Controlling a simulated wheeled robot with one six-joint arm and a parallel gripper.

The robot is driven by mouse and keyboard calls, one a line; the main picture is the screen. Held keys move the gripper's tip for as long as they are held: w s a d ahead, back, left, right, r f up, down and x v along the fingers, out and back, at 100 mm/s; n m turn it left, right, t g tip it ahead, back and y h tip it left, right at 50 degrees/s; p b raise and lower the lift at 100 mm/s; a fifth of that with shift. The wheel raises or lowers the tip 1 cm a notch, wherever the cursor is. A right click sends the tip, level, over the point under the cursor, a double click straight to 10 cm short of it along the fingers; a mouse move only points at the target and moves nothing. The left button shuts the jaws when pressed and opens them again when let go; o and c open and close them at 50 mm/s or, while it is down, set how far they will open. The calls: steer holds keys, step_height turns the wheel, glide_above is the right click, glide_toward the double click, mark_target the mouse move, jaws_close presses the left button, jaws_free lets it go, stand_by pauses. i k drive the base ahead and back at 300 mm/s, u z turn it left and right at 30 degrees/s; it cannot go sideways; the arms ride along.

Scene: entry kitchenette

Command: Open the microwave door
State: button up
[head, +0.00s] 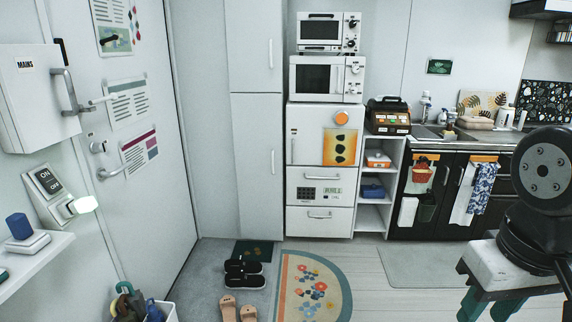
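Two white oven-like appliances are stacked on a white fridge-like cabinet near the middle of the head view. The lower one, which looks like the microwave (316,78), has a dark window, an upright handle (339,79) right of the window and a control panel at its right end. Its door looks shut. The upper appliance (321,32) is smaller, with a dark window and knobs on the right; its door also looks shut. I cannot tell for certain which one is the microwave.
The white cabinet (302,225) stands beside an open shelf (372,216) and a black counter (445,220). Slippers (243,275) and a half-round flowered mat (330,270) lie on the floor before it. A tall cupboard (254,150) stands left.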

mark_target(317, 79)
steer(key=u, duration=0.1)
steer(key=i, duration=1.95)
steer(key=z, duration=0.45)
steer(key=i, duration=1.45)
steer(key=z, duration=0.35)
